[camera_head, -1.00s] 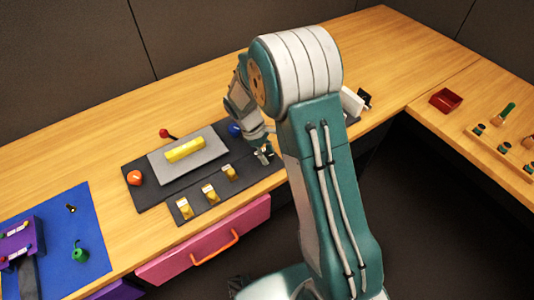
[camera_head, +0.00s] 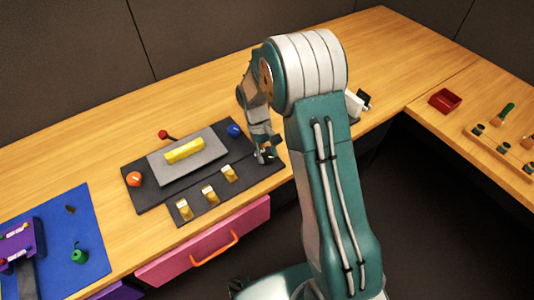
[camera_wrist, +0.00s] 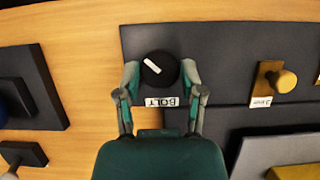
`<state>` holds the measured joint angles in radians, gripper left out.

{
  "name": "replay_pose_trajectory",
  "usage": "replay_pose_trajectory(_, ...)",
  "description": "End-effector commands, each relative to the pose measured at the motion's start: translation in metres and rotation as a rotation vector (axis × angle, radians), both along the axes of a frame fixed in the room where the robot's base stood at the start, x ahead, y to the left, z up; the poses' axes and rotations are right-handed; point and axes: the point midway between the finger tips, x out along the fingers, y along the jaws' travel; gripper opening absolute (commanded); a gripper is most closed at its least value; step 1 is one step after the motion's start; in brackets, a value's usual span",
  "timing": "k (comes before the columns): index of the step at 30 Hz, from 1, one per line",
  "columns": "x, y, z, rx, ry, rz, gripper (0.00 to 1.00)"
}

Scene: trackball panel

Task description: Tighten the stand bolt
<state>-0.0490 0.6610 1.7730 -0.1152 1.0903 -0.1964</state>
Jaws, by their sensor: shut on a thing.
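The stand bolt is a round black knob (camera_wrist: 158,70) with a white mark, on the dark panel beside a label reading BOLT (camera_wrist: 161,101), in the wrist view. My gripper (camera_wrist: 160,74) is shut on the knob, with one finger on each side of it.
The panel also carries a yellow bar (camera_head: 184,151) on a grey plate, an orange knob (camera_head: 134,179), a blue ball (camera_head: 234,130), a red-tipped lever (camera_head: 164,134) and yellow switches (camera_head: 209,193). A blue mat (camera_head: 95,225) lies left. A white object (camera_head: 354,104) stands right.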

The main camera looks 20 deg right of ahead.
Motion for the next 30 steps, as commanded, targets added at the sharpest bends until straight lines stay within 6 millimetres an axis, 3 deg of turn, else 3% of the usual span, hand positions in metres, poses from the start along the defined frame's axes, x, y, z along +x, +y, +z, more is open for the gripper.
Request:
replay_pose_trajectory(12, 0.000, 0.001, -0.002, 0.002, -0.002, -0.005, 0.03)
replay_pose_trajectory(13, 0.000, 0.001, -0.002, 0.002, -0.002, -0.005, 0.64)
replay_pose_trajectory(14, 0.000, 0.001, -0.002, 0.001, -0.001, -0.005, 0.77)
replay_pose_trajectory(15, 0.000, 0.001, -0.001, 0.001, -0.001, -0.005, 0.85)
replay_pose_trajectory(30, 0.004, 0.001, 0.009, 0.000, -0.003, -0.004, 0.85)
